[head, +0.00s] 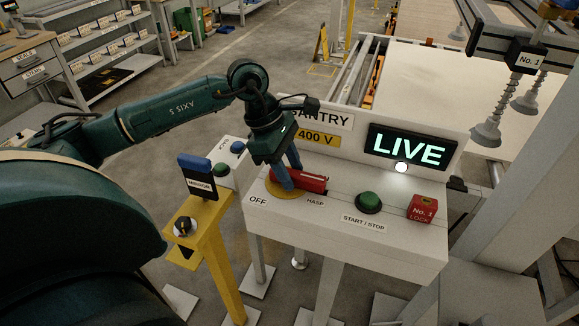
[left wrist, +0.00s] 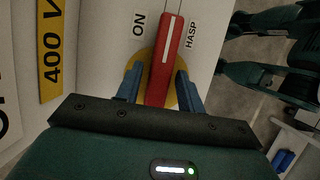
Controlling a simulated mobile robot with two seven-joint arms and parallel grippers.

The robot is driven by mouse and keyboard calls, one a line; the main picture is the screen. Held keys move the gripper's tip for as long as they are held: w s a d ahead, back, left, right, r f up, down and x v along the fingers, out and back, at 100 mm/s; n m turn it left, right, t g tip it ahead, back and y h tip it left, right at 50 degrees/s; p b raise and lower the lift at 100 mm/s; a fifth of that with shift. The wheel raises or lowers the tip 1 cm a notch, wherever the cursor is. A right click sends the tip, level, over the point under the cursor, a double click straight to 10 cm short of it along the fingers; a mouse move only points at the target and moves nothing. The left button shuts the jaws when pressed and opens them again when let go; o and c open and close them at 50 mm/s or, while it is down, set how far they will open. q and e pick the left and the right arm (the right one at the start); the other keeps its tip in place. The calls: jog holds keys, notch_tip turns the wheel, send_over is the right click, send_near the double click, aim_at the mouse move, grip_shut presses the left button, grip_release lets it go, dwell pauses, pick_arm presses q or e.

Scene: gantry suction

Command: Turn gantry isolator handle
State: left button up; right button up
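The red isolator handle (head: 308,182) sits on a yellow disc (head: 279,192) on the white console, its long end pointing right in the head view. In the left wrist view the handle (left wrist: 166,60) runs between the ON and HASP labels. OFF is printed in front of the disc. The display (head: 411,149) reads LIVE in green. My left gripper (head: 284,182) points down over the disc end of the handle. In the left wrist view its blue fingers (left wrist: 157,80) stand either side of the handle, with a gap at least on the left. My right gripper is not in view.
A green START/STOP button (head: 369,202) and a red No. 1 lock (head: 423,208) sit right of the handle. Suction cups (head: 487,132) hang at the right.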

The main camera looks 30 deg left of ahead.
pick_arm(q)
grip_shut()
